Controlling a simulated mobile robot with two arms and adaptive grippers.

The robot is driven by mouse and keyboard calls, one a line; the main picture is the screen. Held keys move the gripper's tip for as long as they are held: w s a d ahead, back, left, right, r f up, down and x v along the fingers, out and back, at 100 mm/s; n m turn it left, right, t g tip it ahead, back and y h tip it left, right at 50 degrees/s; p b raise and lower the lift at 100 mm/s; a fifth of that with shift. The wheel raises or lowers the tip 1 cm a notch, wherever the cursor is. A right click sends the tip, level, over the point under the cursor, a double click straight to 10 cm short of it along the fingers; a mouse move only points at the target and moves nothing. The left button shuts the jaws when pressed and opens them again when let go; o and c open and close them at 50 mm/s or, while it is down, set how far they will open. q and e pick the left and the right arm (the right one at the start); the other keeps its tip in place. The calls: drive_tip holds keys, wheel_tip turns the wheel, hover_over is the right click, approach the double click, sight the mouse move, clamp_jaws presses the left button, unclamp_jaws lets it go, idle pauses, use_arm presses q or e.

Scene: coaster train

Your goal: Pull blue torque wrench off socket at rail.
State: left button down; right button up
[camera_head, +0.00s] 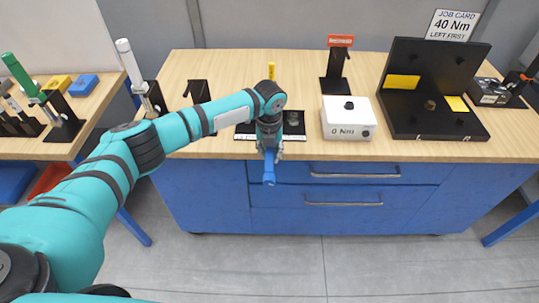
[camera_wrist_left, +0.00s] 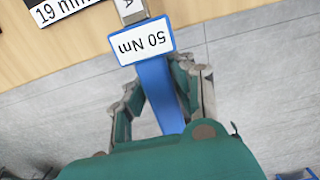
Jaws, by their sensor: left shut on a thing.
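The blue torque wrench (camera_head: 269,172) points out over the table's front edge. In the left wrist view its blue handle (camera_wrist_left: 158,88) carries a white label reading 50 Nm and a metal part marked A runs out of the top of the picture. My left gripper (camera_head: 269,153) is shut on the handle, with a finger on each side of it. The black socket rail (camera_head: 293,124) with a white label strip lies on the table behind the gripper. The wrench's head and its socket are hidden by my wrist, so I cannot tell whether they touch. My right gripper is not in view.
A white box reading 0 Nm (camera_head: 348,132) and a black fixture with yellow labels (camera_head: 432,122) stand to the right. An orange-topped stand (camera_head: 338,68) is behind. A white-handled tool (camera_head: 135,66) stands at the left. The floor before the blue drawers is clear.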

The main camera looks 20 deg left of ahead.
use_arm(q)
drive_tip(key=shift+w+r, duration=0.1)
drive_tip(key=shift+w, duration=0.2)
drive_tip(key=shift+w+a+b, duration=0.15)
drive_tip(key=shift+w+b, duration=0.2)
drive_tip(key=shift+b, duration=0.1)
drive_tip(key=shift+w, duration=0.15)
idle(0.8)
drive_tip(key=shift+w+r+p, duration=0.2)
drive_tip(key=shift+r+p, duration=0.7)
drive_tip(key=shift+r, duration=0.05)
